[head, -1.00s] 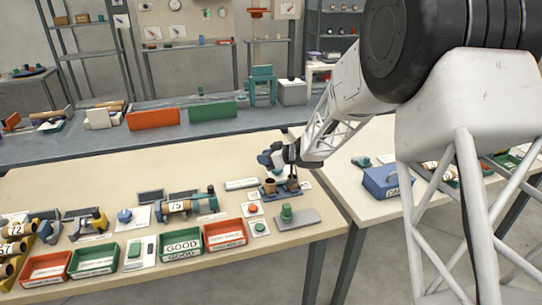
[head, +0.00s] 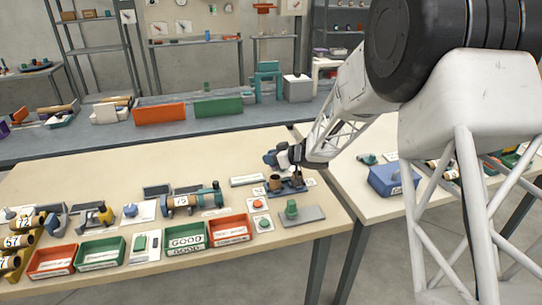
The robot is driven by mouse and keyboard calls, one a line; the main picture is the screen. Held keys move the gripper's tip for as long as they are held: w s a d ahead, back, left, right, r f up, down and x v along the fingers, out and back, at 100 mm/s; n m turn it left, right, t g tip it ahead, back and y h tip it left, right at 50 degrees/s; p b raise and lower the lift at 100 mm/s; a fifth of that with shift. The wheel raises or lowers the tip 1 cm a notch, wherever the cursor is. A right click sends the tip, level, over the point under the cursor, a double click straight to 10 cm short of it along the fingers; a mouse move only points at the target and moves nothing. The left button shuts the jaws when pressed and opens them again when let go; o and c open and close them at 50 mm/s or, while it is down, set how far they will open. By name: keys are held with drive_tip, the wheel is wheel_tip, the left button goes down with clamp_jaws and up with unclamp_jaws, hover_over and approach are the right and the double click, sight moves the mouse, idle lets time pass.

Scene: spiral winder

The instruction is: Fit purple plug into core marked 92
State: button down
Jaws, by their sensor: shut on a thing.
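My gripper (head: 293,163) is above two brown cups on a small blue stand, close over the right cup (head: 297,178); the left cup (head: 274,183) stands beside it. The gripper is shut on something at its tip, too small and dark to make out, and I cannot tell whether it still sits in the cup. I see no plug that is clearly purple. Cores lie in a yellow rack at the lower left, among them one reading 72 (head: 24,222) and one that looks like 67 (head: 14,242). A core reading 75 (head: 182,201) sits in the teal winder (head: 210,196). I cannot read a 92 anywhere.
Red (head: 52,273) and green bins line the table's front edge, including a green one marked GOOD (head: 185,251). A grey plate with a green knob (head: 291,208) is at the right front. A blue box (head: 384,190) stands on the right table. The table's back is clear.

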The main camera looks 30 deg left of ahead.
drive_tip(key=shift+f, duration=2.4)
drive_tip(key=shift+f, duration=0.15)
drive_tip(key=c, duration=0.8)
unclamp_jaws()
drive_tip(key=shift+d, duration=0.15)
drive_tip(key=v, duration=0.7)
drive_tip(key=shift+d, duration=0.25)
drive_tip(key=shift+r, duration=0.25)
